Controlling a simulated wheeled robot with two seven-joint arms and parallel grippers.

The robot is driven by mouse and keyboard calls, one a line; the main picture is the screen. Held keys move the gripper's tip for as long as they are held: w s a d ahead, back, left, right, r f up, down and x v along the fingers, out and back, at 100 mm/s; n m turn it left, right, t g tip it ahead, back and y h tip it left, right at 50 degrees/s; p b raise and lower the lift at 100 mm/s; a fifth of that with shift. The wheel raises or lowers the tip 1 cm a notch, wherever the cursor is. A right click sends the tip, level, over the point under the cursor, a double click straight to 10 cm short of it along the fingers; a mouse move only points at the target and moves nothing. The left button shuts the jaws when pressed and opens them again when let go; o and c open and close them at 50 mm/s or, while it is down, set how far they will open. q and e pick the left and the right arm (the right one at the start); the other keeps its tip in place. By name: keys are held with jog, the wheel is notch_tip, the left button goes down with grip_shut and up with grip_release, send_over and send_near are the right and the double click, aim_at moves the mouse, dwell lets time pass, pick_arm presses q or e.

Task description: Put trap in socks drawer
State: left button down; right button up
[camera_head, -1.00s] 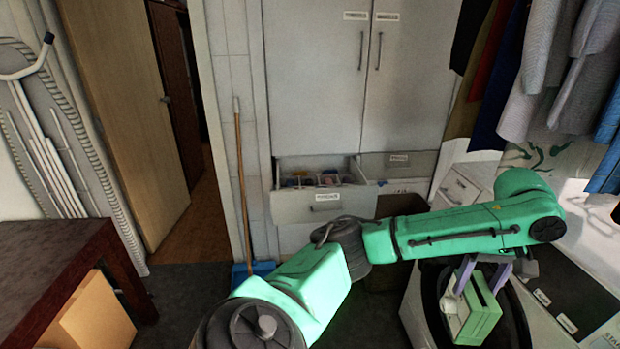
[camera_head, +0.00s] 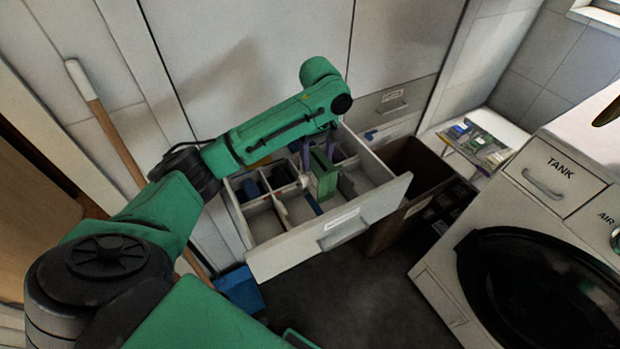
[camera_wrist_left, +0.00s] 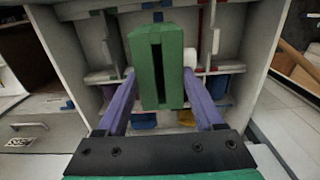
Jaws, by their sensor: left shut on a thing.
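The trap is a green box-like block with a dark slot and a white part on its side. In the head view the trap (camera_head: 323,175) is above the open drawer. My left gripper (camera_head: 318,150) points down over the drawer, its purple fingers shut on the trap. In the left wrist view the trap (camera_wrist_left: 158,68) sits between the purple fingers (camera_wrist_left: 160,95), with drawer compartments behind it. The open white drawer (camera_head: 330,226) has dividers and a label on its front, too small to read. I cannot tell if the trap touches the drawer. My right gripper is not in view.
A brown bin (camera_head: 412,165) stands just right of the drawer. A washing machine (camera_head: 540,255) is at the right. A broom handle (camera_head: 105,125) and a blue dustpan (camera_head: 240,290) are at the left. Closed cabinet doors (camera_head: 250,60) rise behind the drawer.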

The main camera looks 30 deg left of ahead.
pick_arm(q)
jog(key=f, duration=0.2)
jog(key=a+f, duration=0.1)
jog(key=f, duration=0.1)
jog(key=shift+f, duration=0.25)
jog(key=f, duration=0.2)
jog(key=d+f, duration=0.1)
jog(key=f, duration=0.2)
jog(key=shift+s, duration=0.15)
jog(key=shift+a+f, duration=0.1)
jog(key=shift+f, duration=0.1)
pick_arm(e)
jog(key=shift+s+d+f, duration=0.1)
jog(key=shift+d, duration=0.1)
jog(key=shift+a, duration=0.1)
pick_arm(q)
jog(key=shift+c, duration=1)
grip_release()
jog(key=shift+o, duration=0.9)
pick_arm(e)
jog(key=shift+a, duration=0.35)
